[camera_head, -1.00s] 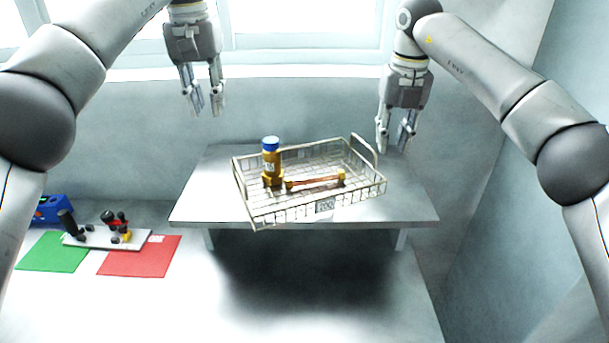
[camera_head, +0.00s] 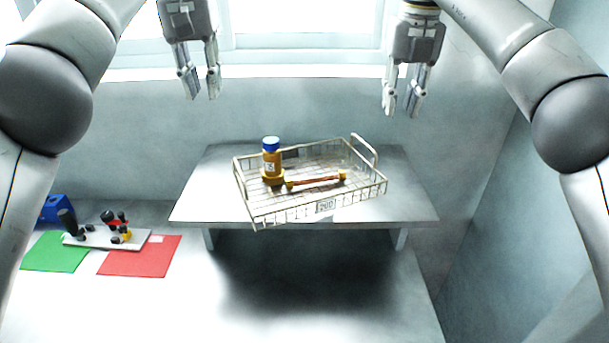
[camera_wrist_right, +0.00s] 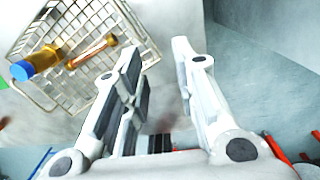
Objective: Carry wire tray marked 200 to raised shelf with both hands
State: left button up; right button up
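The wire tray (camera_head: 282,213) marked 200 sits on the raised shelf (camera_head: 415,208), turned at an angle, with its front left corner at or past the shelf's front edge. My left gripper (camera_head: 201,97) is open and empty, above and behind the tray's left side. My right gripper (camera_head: 402,113) is open and empty, above and right of the tray. In the right wrist view the tray (camera_wrist_right: 146,52) is apart from the open fingers (camera_wrist_right: 155,60).
On the lower table at left are a green mat (camera_head: 55,252), a red mat (camera_head: 140,262), a white plate with small black, red and yellow parts (camera_head: 90,238) and a blue block (camera_head: 54,208). The window wall is behind the shelf; a side wall stands at right.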

jog(key=shift+s+r, duration=0.2)
jog(key=shift+r, duration=1.75)
